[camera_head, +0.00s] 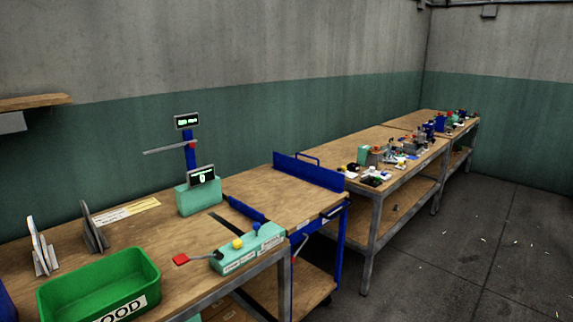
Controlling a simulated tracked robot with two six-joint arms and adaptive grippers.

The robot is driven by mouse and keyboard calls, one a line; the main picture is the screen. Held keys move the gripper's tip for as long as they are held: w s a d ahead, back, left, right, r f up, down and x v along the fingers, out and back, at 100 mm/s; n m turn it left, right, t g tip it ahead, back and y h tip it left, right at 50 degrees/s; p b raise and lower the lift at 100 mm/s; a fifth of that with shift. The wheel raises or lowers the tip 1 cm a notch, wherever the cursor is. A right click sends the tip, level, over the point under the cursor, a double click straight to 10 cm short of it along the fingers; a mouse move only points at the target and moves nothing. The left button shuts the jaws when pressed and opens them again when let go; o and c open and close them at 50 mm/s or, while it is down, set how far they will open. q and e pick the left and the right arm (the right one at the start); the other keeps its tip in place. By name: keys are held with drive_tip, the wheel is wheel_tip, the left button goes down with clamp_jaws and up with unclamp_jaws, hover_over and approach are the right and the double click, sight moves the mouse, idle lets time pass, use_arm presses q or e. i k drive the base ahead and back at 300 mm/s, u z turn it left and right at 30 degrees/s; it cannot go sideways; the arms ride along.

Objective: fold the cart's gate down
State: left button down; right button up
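The cart (292,203) has a wooden top and a blue frame, and stands at the end of the near workbench. A blue upright panel (310,171) with a small loop handle runs along the cart's far side and looks like its gate, standing up. A low blue strip (246,212) lies along the cart's edge facing the near bench; I cannot tell if it belongs to a gate. Neither of my grippers is in view.
The near workbench (165,238) carries a green bin (100,284), a teal control box (247,248) with a red paddle and a teal device with displays (198,197). Cluttered benches (398,175) stand beyond the cart. The floor (490,245) at right is open.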

sight(328, 178)
drive_tip(key=i, duration=1.05)
drive_tip(key=z, duration=2.4)
drive_tip(key=i, duration=2.95)
